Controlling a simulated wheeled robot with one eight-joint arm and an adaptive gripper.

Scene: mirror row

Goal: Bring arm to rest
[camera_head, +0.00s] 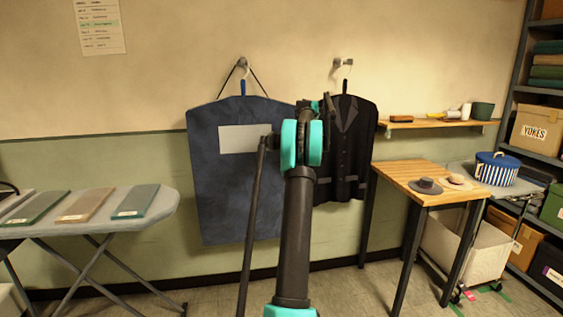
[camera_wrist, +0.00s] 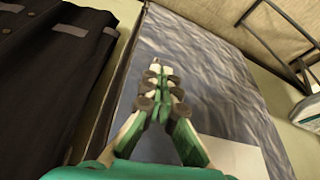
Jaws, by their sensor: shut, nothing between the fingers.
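My gripper (camera_wrist: 157,68) is shut and empty in the wrist view. Its green and pale fingers meet in front of the blue garment bag (camera_wrist: 210,70); I cannot tell how far apart they are. In the head view my arm (camera_head: 298,220) rises from the bottom centre to a teal joint, covering the right edge of the garment bag (camera_head: 225,195). The gripper's fingers cannot be made out there. A black vest (camera_head: 352,140) hangs just right of the arm; it also shows at the left of the wrist view (camera_wrist: 50,70).
An ironing board (camera_head: 150,210) with several flat panels stands left. A wooden table (camera_head: 430,175) with hats (camera_head: 427,186) stands right, below a wall shelf (camera_head: 430,124). A storage rack (camera_head: 540,140) is at the far right. Some bare floor shows under the bag.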

